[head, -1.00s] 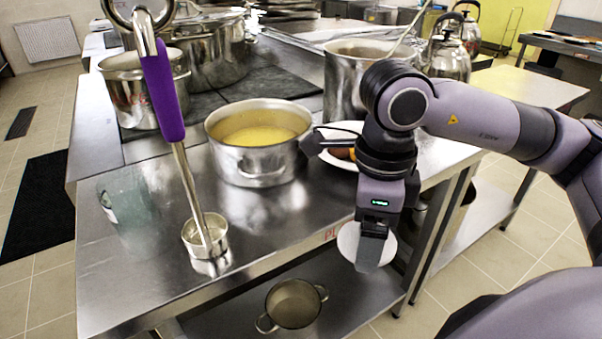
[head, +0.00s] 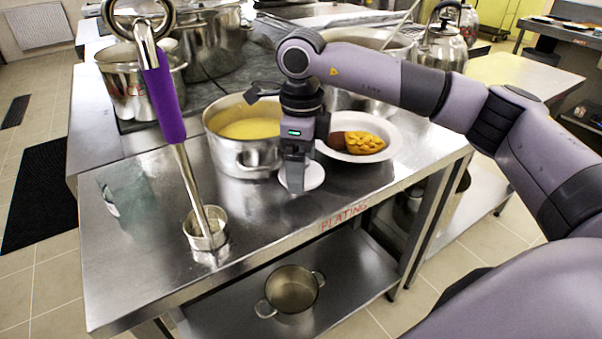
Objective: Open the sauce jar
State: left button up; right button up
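A clear glass jar (head: 112,202) with a greenish patch, which looks like the sauce jar, is at the left of the steel table; its glass is faint and I see no lid on it. My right gripper (head: 296,184) points down over the table in front of the soup pot. It appears shut on a flat white disc (head: 315,177) that looks like a lid, partly hidden behind the fingers. The disc is well to the right of the jar. My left gripper is not in view.
A ladle with a purple handle (head: 163,98) rises between jar and disc. A pot of yellow soup (head: 225,158) and a white plate (head: 388,150) of food are close to my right gripper. A small pot (head: 292,290) sits on the lower shelf. The table's front strip (head: 262,222) is clear.

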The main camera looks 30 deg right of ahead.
jog(key=shift+w+f, duration=0.15)
jog(key=shift+f, duration=0.15)
notch_tip(320, 180, down, 3)
jog(key=shift+r, duration=0.1)
jog(key=shift+f, duration=0.3)
jog(key=o, duration=0.9)
jog(key=shift+r, duration=0.1)
jog(key=shift+r, duration=0.1)
